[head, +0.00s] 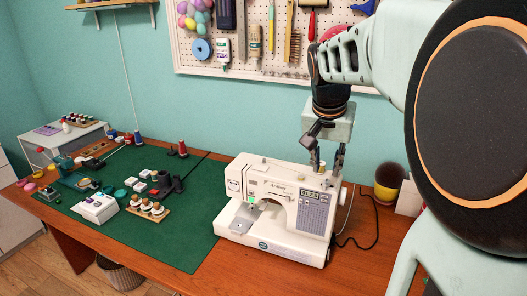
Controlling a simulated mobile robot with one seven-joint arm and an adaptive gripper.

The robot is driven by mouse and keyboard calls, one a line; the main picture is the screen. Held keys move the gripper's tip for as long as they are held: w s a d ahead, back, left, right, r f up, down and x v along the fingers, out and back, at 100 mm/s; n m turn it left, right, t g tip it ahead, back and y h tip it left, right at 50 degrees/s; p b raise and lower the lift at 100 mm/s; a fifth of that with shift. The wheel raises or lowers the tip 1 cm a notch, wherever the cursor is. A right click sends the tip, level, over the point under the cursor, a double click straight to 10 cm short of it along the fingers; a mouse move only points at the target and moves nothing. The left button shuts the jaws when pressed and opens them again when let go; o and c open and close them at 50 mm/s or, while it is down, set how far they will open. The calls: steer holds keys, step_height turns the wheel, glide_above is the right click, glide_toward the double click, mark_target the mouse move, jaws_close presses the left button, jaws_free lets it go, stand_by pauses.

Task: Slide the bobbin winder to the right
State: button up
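The white sewing machine (276,207) stands on the table, right of the green mat. A small upright piece on the right end of its top, likely the bobbin winder (321,167), is tiny and partly hard to make out. My gripper (325,158) points down right over that end of the machine. Its two dark fingers are spread, one left and one right of the small piece. I cannot tell whether either finger touches it.
The green cutting mat (190,228) holds thread spools, a spool rack (148,208) and small boxes. A dark cable (375,225) and a yellow-and-black round pot (388,182) are right of the machine. A pegboard (275,45) hangs behind.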

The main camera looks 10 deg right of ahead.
mark_target(325, 186)
steer(key=x, duration=0.8)
steer(key=shift+f, duration=0.1)
jaws_close()
